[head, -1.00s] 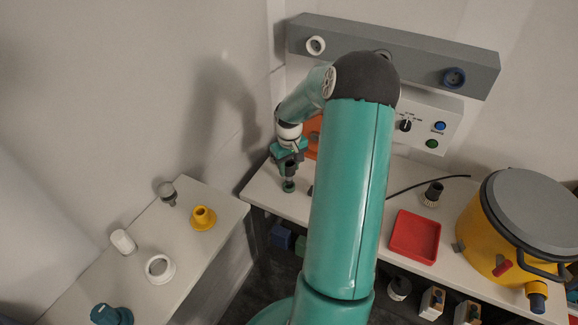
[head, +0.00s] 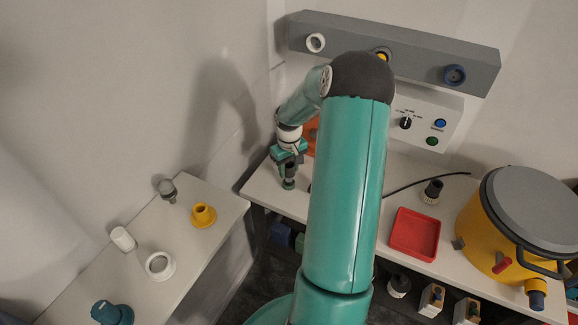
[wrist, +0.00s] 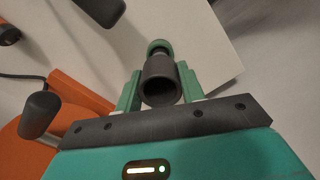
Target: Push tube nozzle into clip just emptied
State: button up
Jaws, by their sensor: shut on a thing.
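My gripper (head: 289,165) is at the far left end of the back bench, in front of the orange object. In the wrist view its green fingers (wrist: 160,88) are shut on a dark grey hollow nozzle (wrist: 160,80), its open end facing the camera. A green round piece (wrist: 159,46) shows at the nozzle's far end; it also shows below the gripper in the head view (head: 288,184). I cannot tell whether it belongs to the nozzle or is a separate holder, nor whether it touches the bench. No clip can be made out for certain as the emptied one.
A grey wall rail (head: 420,55) carries white, yellow and blue round fittings. A red tray (head: 414,234), a dark brush-like nozzle (head: 432,191) and a yellow drum (head: 490,240) are on the bench (head: 262,190). The left shelf holds a yellow cone (head: 203,215) and a white ring (head: 160,266).

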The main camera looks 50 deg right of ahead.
jog(key=shift+f, duration=0.3)
jog(key=o, duration=1.2)
jog(key=shift+c, duration=0.2)
notch_tip(320, 180, up, 14)
jog(key=shift+f, duration=0.1)
